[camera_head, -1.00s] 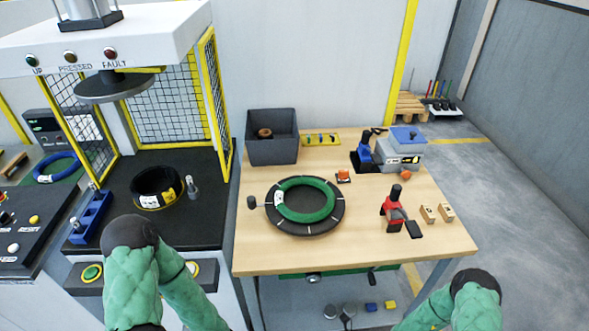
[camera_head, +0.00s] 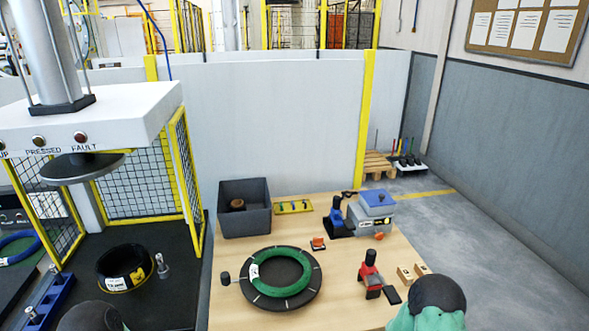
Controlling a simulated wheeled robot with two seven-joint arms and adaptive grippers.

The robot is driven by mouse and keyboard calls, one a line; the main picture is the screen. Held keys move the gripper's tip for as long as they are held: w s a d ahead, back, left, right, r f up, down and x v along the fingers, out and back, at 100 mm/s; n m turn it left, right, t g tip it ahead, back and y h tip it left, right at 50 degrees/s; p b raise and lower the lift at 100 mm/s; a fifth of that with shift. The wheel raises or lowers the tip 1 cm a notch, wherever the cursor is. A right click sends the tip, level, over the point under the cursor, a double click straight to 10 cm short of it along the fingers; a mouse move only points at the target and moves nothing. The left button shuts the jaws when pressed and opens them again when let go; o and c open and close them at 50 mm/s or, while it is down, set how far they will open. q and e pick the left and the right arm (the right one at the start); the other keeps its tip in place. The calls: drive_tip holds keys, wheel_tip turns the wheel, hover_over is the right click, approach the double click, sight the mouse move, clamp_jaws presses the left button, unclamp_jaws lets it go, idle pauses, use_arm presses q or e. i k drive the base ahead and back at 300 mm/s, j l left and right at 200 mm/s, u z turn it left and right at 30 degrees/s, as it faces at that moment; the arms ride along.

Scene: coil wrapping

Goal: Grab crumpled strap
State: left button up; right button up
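No piece in the head view is clearly a crumpled strap. A small orange piece (camera_head: 318,243) lies on the wooden table behind the green coil, and another small orange piece (camera_head: 379,236) lies by the grey-and-blue device; both are too small to identify. The green coil (camera_head: 262,289), with a white tag, lies on a black round turntable (camera_head: 311,291). Only dark, rounded joints of my arms show at the bottom edge, with green covering on the right one. Neither gripper is in view.
A dark grey bin (camera_head: 245,221) holding a brown roll stands at the table's back left. A red-and-black tool (camera_head: 371,275) and small wooden blocks (camera_head: 405,275) lie at the right. The press (camera_head: 90,115) stands left, with a black coil (camera_head: 122,268) on its bed.

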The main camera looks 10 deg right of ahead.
sight(344, 194)
drive_tip(key=l+z, duration=0.15)
drive_tip(key=z, duration=0.55)
drive_tip(key=i+l+z, duration=0.3)
drive_tip(key=l+z, duration=0.15)
drive_tip(key=l, duration=0.25)
drive_tip(key=i+l+z, duration=0.35)
drive_tip(key=l+z, duration=0.15)
drive_tip(key=l, duration=0.15)
drive_tip(key=i+l+z, duration=0.55)
drive_tip(key=i, duration=0.35)
drive_tip(key=i+l+z, duration=0.15)
drive_tip(key=i, duration=0.25)
drive_tip(key=i+u, duration=0.25)
drive_tip(key=u, duration=0.2)
drive_tip(key=i+u, duration=0.25)
drive_tip(key=u, duration=0.25)
drive_tip(key=i+l+u, duration=0.15)
drive_tip(key=u, duration=0.3)
drive_tip(key=i+u, duration=0.2)
drive_tip(key=u, duration=0.25)
drive_tip(key=i+u, duration=0.25)
drive_tip(key=u, duration=0.2)
drive_tip(key=i+u, duration=0.2)
drive_tip(key=u, duration=0.25)
drive_tip(key=i+l+u, duration=0.15)
drive_tip(key=u, duration=0.3)
drive_tip(key=i+l+u, duration=0.2)
drive_tip(key=u, duration=0.25)
